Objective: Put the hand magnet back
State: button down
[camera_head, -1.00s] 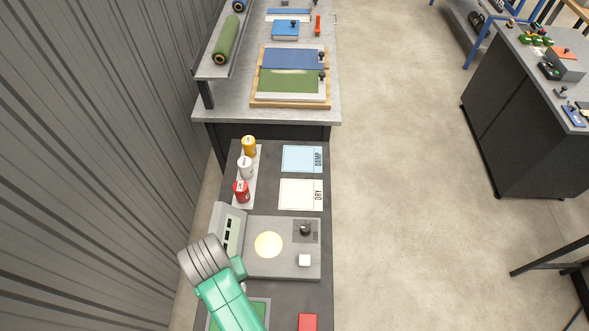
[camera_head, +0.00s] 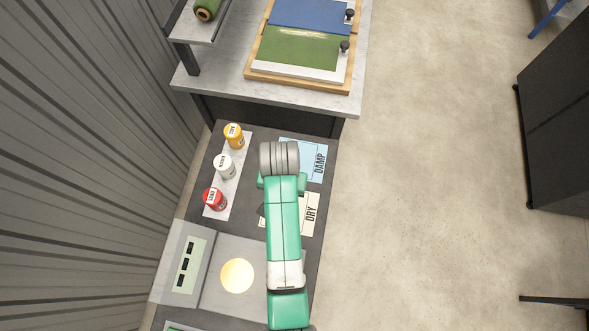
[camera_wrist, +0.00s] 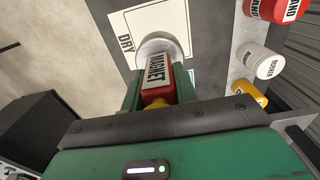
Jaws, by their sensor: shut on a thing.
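The hand magnet (camera_wrist: 155,72) has a red body with a white MAGNET label and a round silver disc at its far end. It sits between the green fingers of my gripper (camera_wrist: 160,88), which is shut on it, in the wrist view. The disc end overlaps the edge of the white DRY card (camera_wrist: 175,22) in that view. In the head view my arm reaches over the bench beside the DRY card (camera_head: 309,214) and the blue DAMP card (camera_head: 317,160); the arm hides the fingers and the magnet there.
Yellow (camera_head: 234,136), white (camera_head: 224,167) and red (camera_head: 215,199) containers stand on a pale strip left of my arm. A grey device with a lit disc (camera_head: 237,275) is nearer. Open floor is at right.

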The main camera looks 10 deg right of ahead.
jog(key=f, duration=0.5)
jog(key=shift+s+a+f+b, duration=0.1)
jog(key=shift+s+f+b, duration=0.1)
jog(key=shift+f+b, duration=0.5)
jog(key=shift+f, duration=1.75)
jog(key=shift+f, duration=0.15)
jog(key=c, duration=1.1)
grip_release()
notch_tip(320, 180, up, 12)
jog(key=shift+r+p, duration=0.15)
jog(key=shift+p, duration=0.75)
